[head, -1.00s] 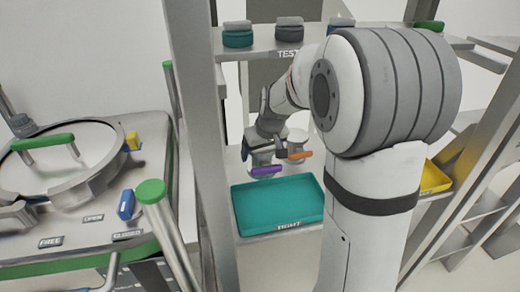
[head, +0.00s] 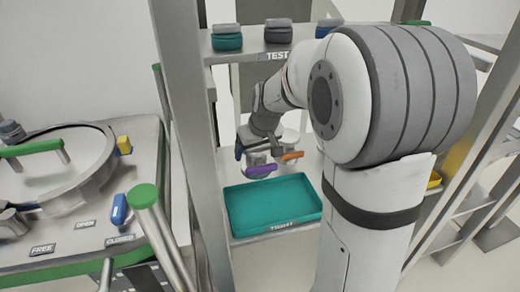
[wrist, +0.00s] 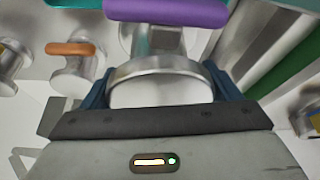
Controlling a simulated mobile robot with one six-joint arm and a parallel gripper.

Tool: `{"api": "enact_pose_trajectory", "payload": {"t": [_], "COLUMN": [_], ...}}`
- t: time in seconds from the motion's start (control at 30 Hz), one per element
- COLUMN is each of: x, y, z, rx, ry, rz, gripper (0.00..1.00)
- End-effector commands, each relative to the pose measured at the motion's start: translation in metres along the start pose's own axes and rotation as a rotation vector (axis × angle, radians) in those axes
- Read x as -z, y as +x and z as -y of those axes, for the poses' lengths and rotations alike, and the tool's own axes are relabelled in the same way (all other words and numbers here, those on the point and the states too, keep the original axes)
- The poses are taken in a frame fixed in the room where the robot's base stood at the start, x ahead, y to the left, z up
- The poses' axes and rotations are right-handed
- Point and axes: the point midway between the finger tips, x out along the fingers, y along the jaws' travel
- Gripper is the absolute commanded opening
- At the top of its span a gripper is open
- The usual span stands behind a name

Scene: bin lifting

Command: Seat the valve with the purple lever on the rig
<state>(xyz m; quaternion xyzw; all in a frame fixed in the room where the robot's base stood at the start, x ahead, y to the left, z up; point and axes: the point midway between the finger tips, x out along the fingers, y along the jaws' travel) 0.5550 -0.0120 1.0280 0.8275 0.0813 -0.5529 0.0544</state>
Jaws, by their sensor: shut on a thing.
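The valve with the purple lever (head: 258,172) is at the shelf behind the teal tray. In the wrist view its purple lever (wrist: 168,12) is at the top and its round metal flange (wrist: 160,69) sits between my fingers. My gripper (head: 256,150) is shut on this valve, with a blue finger on each side of the flange in the wrist view (wrist: 160,90). I cannot tell whether the valve touches the shelf. The rig is not clearly identifiable; a bench fixture with a large round ring (head: 107,160) stands at the left.
A valve with an orange lever (head: 291,156) stands close to the right of the held one. The teal tray (head: 272,231) marked TIGHT lies in front. Steel posts (head: 180,110) stand at the left.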

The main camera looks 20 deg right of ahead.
Motion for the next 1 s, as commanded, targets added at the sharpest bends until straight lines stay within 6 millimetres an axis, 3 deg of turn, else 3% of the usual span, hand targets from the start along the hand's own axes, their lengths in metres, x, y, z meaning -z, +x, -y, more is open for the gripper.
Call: {"api": "enact_pose_trajectory", "payload": {"t": [0.8,1.0], "x": [0.018,0.02], "y": [-0.043,-0.046], "z": [-0.001,-0.001], "rx": [-0.001,-0.001], "ry": [0.0,0.0], "rz": [-0.003,-0.003], "gripper": [0.29,0.29]}}
